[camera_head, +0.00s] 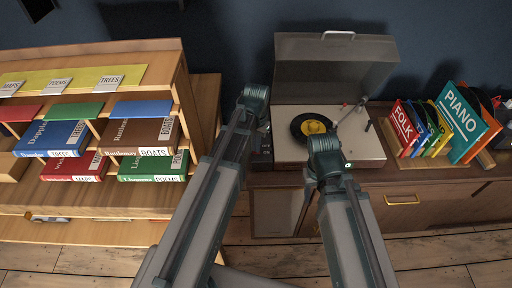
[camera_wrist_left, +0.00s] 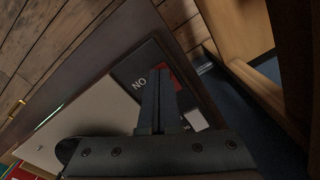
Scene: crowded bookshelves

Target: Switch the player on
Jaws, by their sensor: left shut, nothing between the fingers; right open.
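The record player (camera_head: 355,148) stands on the cabinet with its grey lid (camera_head: 335,75) raised. A black record (camera_head: 312,126) with a yellow label lies on it. At its left side is a dark switch panel (camera_head: 262,152); in the left wrist view the panel (camera_wrist_left: 135,67) shows the letters ON, a red part (camera_wrist_left: 178,78) and a white part (camera_wrist_left: 196,120). My left gripper (camera_head: 257,98) is shut and empty; its fingers (camera_wrist_left: 157,98) are over the panel and hide some of it. I cannot tell whether they touch. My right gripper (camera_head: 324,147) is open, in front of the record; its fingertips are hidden.
A bookshelf (camera_head: 190,110) with several labelled books stands close on the left. Upright record sleeves (camera_head: 462,120) stand in a wooden holder on the right of the cabinet. The tonearm (camera_head: 352,110) is beyond my right gripper. The wooden floor (camera_head: 440,250) in front is clear.

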